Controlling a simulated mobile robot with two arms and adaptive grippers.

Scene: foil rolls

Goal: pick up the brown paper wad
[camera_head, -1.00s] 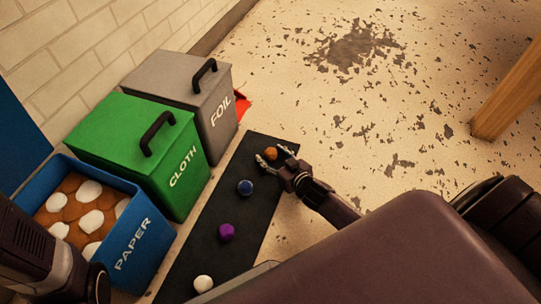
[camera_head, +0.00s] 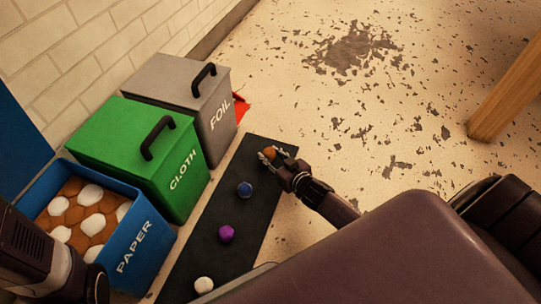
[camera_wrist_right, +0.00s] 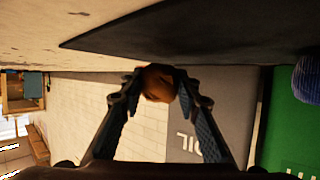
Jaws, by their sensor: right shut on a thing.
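The brown paper wad (camera_head: 270,153) is at the far end of the black mat (camera_head: 215,215) in the head view. My right gripper (camera_head: 270,155) is shut on it. In the right wrist view the brown wad (camera_wrist_right: 157,82) sits between the two fingertips of the right gripper (camera_wrist_right: 155,84), close to the mat. I cannot tell if the wad still touches the mat. My left arm shows at the lower left of the head view, but its fingers do not show.
A blue wad (camera_head: 244,190), a purple wad (camera_head: 226,234) and a white wad (camera_head: 204,285) lie on the mat. An open blue PAPER bin (camera_head: 140,245) holds brown and white wads. A lidded green CLOTH bin (camera_head: 130,140) and grey FOIL bin (camera_head: 178,85) stand left.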

